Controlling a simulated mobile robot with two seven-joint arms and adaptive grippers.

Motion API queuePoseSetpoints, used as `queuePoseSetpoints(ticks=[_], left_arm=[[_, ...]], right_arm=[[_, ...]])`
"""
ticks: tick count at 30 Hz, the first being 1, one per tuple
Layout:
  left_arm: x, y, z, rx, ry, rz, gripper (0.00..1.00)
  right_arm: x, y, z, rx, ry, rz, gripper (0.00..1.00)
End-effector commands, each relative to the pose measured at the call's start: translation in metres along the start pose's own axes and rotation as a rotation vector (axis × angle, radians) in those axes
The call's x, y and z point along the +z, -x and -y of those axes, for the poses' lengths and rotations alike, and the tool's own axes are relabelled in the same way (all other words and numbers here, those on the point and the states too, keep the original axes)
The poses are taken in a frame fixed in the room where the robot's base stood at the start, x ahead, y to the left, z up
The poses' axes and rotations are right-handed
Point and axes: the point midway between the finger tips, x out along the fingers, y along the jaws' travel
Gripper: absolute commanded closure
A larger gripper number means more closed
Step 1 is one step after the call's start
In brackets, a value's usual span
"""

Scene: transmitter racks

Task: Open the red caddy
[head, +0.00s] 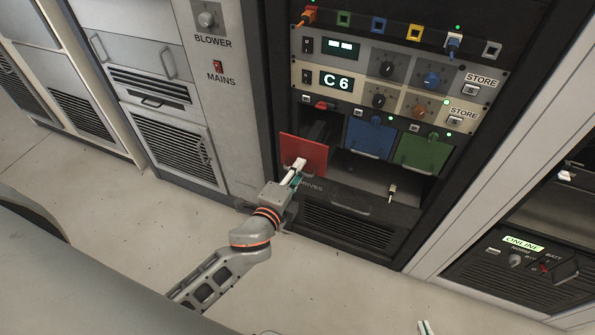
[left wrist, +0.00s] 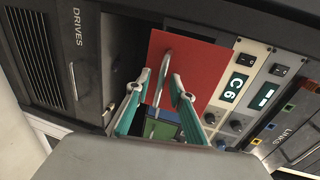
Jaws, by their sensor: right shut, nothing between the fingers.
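The red caddy (head: 308,152) is at the left of a row of caddies low in the dark rack. Its red front stands out from the rack, with a dark space behind its upper right. I cannot tell how far it is out. The red front (left wrist: 205,70) fills the middle of the left wrist view, with a pale upright handle (left wrist: 166,60) on it. My left gripper (head: 298,166) is at this handle. Its fingers (left wrist: 161,83) are apart, one on each side of the handle. A fingertip of my right gripper (head: 425,327) shows at the bottom edge, away from the rack.
The blue caddy (head: 370,138) and green caddy (head: 423,152) are to the right of the red one. A small pale-tipped object (head: 392,190) stands below them. Panels with knobs (head: 388,69) and cabled ports are above. The floor (head: 340,290) in front is clear.

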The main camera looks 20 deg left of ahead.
Motion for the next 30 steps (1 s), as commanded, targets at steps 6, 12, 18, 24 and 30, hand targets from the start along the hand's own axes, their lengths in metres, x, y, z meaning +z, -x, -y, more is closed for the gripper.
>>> queuePoseSetpoints(ticks=[6,12,18,24,30], left_arm=[[0.0,0.022,-0.002,0.003,0.0,0.0,0.78],[0.0,0.062,-0.002,0.004,0.001,0.0,0.78],[0.0,0.097,-0.001,0.003,0.001,0.001,0.78],[0.0,0.115,-0.001,0.001,0.001,0.0,0.78],[0.0,0.12,0.0,0.0,0.0,0.001,0.78]], right_arm=[[-0.001,0.0,0.0,0.001,-0.002,-0.001,1.0],[-0.001,-0.001,0.0,0.002,-0.002,-0.002,1.0],[-0.001,-0.001,-0.001,0.002,-0.003,-0.002,1.0],[-0.001,-0.001,-0.001,0.003,-0.003,-0.002,1.0],[-0.001,-0.001,-0.001,0.003,-0.003,-0.002,1.0]])
